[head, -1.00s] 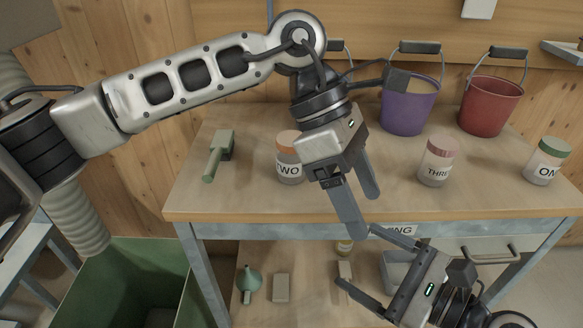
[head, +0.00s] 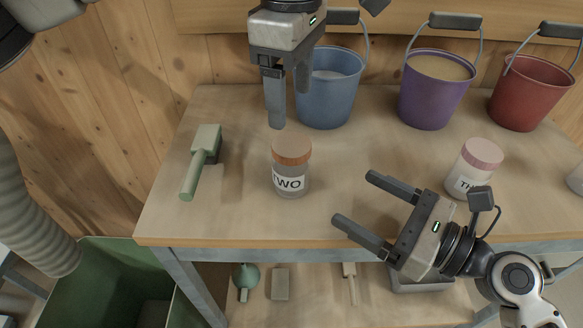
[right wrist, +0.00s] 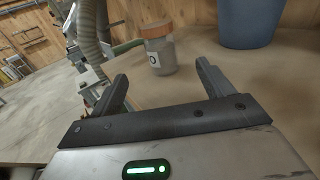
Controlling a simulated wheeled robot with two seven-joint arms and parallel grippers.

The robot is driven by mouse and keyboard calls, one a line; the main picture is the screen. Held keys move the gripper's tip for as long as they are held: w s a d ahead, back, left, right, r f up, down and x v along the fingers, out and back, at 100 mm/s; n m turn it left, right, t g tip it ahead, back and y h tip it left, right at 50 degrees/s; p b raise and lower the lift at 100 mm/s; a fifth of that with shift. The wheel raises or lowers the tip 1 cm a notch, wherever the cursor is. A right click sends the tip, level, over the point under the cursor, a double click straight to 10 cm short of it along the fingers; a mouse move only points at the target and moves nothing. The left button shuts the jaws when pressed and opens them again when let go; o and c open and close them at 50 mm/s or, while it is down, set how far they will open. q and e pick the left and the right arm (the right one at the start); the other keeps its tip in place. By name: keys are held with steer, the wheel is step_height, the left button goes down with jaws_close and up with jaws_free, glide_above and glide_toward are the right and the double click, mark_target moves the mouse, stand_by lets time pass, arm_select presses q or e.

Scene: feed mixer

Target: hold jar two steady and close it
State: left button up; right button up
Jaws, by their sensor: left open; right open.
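Jar two (head: 291,178) stands upright on the workbench, with an orange-brown lid (head: 292,148) on its top and a label reading TWO. I cannot tell how tight the lid is. My left gripper (head: 288,108) is open, pointing down above and behind the jar, apart from it. My right gripper (head: 352,200) is open and empty at the bench's front, to the right of the jar, its fingers pointing left toward it. In the right wrist view jar two (right wrist: 163,58) shows ahead, beyond and between the open fingers (right wrist: 162,82), not touched.
Blue (head: 329,92), purple (head: 433,92) and red (head: 530,92) buckets line the back. A green-handled tool (head: 201,160) lies left. Bench space around jar two is clear.

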mark_target(283, 157)
steer(key=x, duration=1.5)
steer(key=shift+w+a, duration=0.15)
steer(key=shift+w, duration=0.1)
jaws_close()
arm_select(q)
steer(key=n, duration=0.6)
steer(key=shift+r+n, duration=0.1)
steer(key=shift+n, duration=0.3)
steer(key=n, duration=0.6)
steer(key=shift+r+n, duration=0.1)
steer(key=shift+n, duration=0.2)
steer(key=shift+f, duration=4)
